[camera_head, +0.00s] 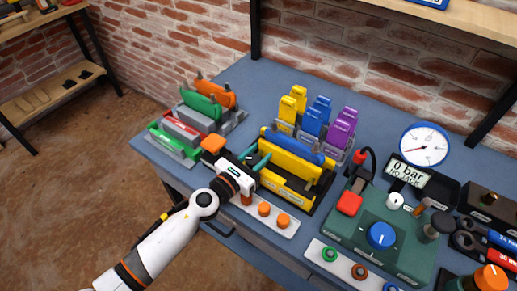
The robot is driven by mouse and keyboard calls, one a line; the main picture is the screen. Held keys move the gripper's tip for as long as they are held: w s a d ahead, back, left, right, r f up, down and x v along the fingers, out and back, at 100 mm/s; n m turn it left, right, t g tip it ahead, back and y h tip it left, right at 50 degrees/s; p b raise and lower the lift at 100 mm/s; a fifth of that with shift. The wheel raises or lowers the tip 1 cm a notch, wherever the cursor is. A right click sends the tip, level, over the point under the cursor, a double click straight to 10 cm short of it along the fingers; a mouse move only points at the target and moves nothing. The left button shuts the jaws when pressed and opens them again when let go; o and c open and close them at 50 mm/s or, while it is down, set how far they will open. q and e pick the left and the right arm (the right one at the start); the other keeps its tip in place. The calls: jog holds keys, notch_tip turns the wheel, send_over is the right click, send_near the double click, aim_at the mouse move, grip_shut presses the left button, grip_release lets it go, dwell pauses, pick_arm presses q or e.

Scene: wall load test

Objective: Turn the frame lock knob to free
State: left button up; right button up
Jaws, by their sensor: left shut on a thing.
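My left gripper (256,160) reaches in from the lower left. Its teal fingertips are shut at the left end of the yellow test frame (285,173), which holds a blue bar (297,147) across its top. What the fingers grip is small and hidden between them; it appears to be the frame lock knob at the end of the frame. Its turned position cannot be made out. My right gripper is not in view.
Left of the frame stands a rack (186,133) with green, grey and orange bars. Behind are yellow, blue and purple blocks (312,121). To the right are a green control box (350,235), a display (408,172) and a gauge (424,145). Orange knobs (264,209) line the front.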

pick_arm(q)
jog(key=n+t+y+p, duration=0.1)
jog(key=n+t+y, duration=0.1)
jog(key=y, duration=0.1)
jog(key=shift+w+a+r, duration=0.1)
jog(key=shift+w+a+n+t+y+p, duration=0.15)
jog(key=shift+n+t+y+p, duration=0.55)
jog(key=shift+n+y, duration=0.7)
jog(key=shift+y, duration=0.4)
jog(key=o, duration=1)
jog(key=shift+a, duration=0.1)
jog(key=v, duration=0.7)
jog(key=b+v, duration=0.1)
jog(key=v, duration=0.2)
jog(key=shift+s+a+f, duration=0.1)
jog(key=shift+s+f, duration=0.2)
jog(key=shift+s+a+r, duration=0.1)
jog(key=shift+s+a, duration=0.1)
jog(key=shift+s, duration=0.5)
